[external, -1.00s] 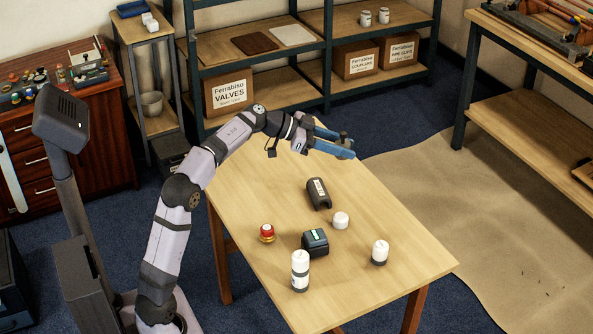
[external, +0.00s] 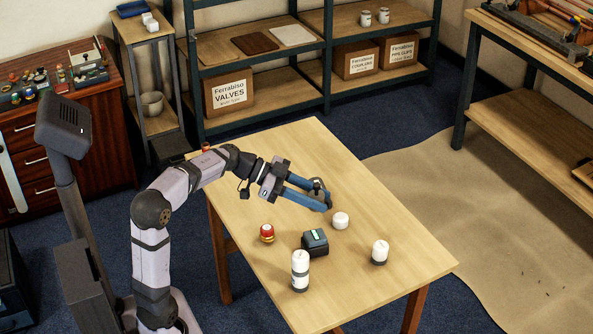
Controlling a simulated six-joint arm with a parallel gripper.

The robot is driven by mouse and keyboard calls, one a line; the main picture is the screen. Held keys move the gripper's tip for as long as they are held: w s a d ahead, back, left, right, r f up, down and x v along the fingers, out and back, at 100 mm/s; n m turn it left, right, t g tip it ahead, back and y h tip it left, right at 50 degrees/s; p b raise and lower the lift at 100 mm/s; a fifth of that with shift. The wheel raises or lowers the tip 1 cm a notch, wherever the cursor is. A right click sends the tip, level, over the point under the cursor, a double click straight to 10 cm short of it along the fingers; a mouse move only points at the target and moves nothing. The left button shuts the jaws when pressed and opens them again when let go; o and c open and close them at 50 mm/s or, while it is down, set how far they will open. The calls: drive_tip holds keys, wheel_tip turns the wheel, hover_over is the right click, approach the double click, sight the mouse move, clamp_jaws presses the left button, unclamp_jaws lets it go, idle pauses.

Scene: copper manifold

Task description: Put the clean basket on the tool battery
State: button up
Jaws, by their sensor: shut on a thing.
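My gripper (external: 323,199) is low over the table, its blue fingers closed around the spot of a dark grey object with a pale label (external: 318,184). Only a small part of this object shows between the fingers; the rest is hidden. It seems to be the thing in my grip, and I cannot tell whether it is clear of the table. A dark box with a green-lit stripe (external: 315,243), likely the tool battery, stands nearer the camera. Nothing sits on it. I cannot tell for sure which thing is the clean basket.
A low white round piece (external: 341,221) lies just beyond the box. A tall white cylinder (external: 300,271), a shorter white cylinder (external: 380,252) and a red-and-yellow piece (external: 267,233) stand around it.

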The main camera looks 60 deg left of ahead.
sight(315, 235)
drive_tip(key=shift+f+b, duration=0.45)
drive_tip(key=shift+f, duration=4.5)
drive_tip(key=shift+f+b, duration=0.2)
drive_tip(key=shift+b, duration=0.2)
drive_tip(key=o, duration=1)
drive_tip(key=shift+o, duration=0.2)
drive_tip(key=shift+r, duration=0.15)
drive_tip(key=shift+r+p, duration=0.1)
drive_tip(key=shift+p, duration=0.35)
drive_tip(key=v, duration=1.2)
